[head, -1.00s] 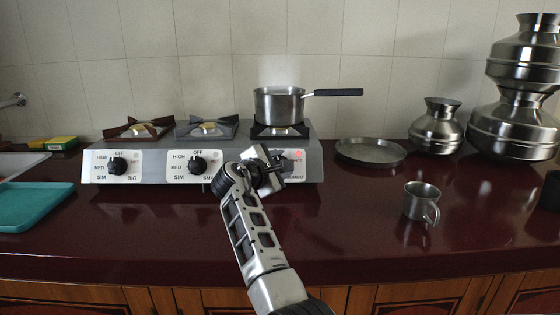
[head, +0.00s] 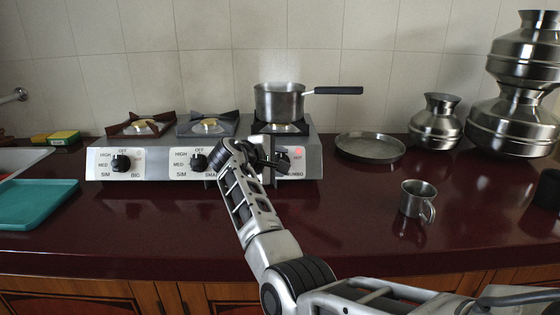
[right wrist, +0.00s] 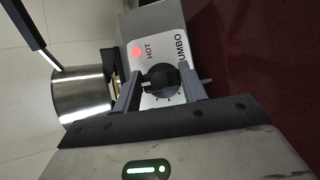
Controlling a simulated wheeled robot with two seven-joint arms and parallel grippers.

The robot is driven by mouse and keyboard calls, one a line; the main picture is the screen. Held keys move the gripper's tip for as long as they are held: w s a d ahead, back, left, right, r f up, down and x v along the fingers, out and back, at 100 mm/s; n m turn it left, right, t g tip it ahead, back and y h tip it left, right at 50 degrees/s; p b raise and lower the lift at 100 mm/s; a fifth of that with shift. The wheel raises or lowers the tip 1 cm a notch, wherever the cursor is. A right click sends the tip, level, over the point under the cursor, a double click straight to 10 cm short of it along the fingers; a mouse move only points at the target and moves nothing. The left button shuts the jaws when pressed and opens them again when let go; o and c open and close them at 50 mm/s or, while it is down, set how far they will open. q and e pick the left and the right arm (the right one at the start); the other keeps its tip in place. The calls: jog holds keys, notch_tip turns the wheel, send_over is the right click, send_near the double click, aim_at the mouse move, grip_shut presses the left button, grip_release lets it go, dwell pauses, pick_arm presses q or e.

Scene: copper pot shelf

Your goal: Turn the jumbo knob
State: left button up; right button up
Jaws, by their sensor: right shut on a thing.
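The jumbo knob (right wrist: 158,78) is a black dial on the white right-hand panel of the stove (head: 105,155). In the right wrist view it lies between my two fingers. My right gripper (right wrist: 158,86) is shut on it; in the head view the gripper (head: 272,160) and wrist cover much of the knob and its panel. A red light (right wrist: 137,53) glows beside the word HOT. The knob's exact setting is hard to read. My left gripper is not in view.
A steel saucepan (head: 279,103) sits on the right burner, its black handle pointing right. The big knob (head: 121,162) and small knob (head: 199,162) are left of my gripper. A flat pan (head: 370,147), a steel mug (head: 417,198) and stacked pots (head: 515,125) stand right. The front counter is mostly clear.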

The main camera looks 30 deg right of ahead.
jog(key=o, duration=1)
jog(key=v, duration=1.6)
